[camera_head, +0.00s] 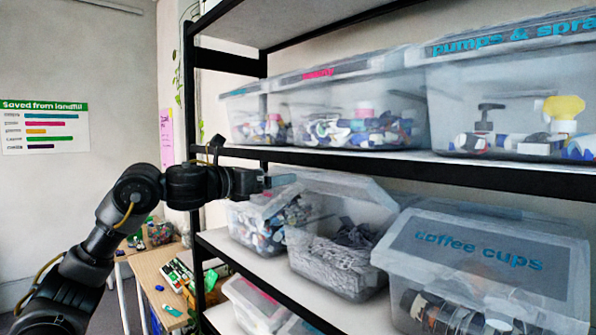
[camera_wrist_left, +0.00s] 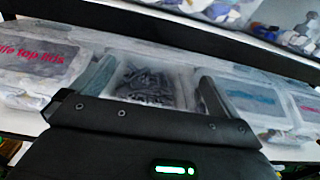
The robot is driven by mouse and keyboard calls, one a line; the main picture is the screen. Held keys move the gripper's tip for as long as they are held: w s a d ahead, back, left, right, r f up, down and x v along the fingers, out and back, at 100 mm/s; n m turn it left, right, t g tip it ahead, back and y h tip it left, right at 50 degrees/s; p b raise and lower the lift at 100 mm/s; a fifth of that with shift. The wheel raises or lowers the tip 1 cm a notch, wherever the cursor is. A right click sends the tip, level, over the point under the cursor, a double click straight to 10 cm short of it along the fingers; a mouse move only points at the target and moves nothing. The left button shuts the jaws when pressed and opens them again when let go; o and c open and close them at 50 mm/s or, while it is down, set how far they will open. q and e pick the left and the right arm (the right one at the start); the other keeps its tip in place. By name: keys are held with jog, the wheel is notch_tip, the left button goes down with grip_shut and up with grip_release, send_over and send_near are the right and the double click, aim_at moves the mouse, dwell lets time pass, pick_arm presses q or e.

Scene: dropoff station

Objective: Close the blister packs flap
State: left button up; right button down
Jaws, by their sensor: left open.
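The bin of grey blister packs (camera_head: 338,262) stands in the middle of the lower shelf, a clear bin with its top open. Its translucent flap (camera_head: 372,190) appears raised and tilted at the top of the bin. In the left wrist view the grey packs (camera_wrist_left: 150,85) show between the two fingers. My left gripper (camera_head: 276,182) is open and empty, level with the upper part of the bins, just left of the raised flap. I cannot tell whether it touches the flap. My right gripper is not in view.
A closed bin marked coffee cups (camera_head: 480,250) stands close on the right. Another bin (camera_head: 262,222) of blue and white pieces stands on the left. The upper shelf edge (camera_head: 400,163) runs just above the bins. More bins (camera_head: 255,305) stand below. A table (camera_head: 160,285) is at left.

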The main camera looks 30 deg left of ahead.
aim_at(304, 172)
pick_arm(q)
jog(key=p+x, duration=0.3)
jog(key=x, duration=0.5)
jog(key=shift+w+d+p, duration=0.1)
jog(key=shift+w+p, duration=0.15)
jog(key=shift+p, duration=0.15)
jog(key=shift+w+d+p, duration=0.15)
jog(key=shift+w+p, duration=0.15)
jog(key=shift+w, duration=0.15)
jog(key=shift+w+d+f, duration=0.1)
jog(key=shift+w+f, duration=0.05)
jog(key=shift+w, duration=0.05)
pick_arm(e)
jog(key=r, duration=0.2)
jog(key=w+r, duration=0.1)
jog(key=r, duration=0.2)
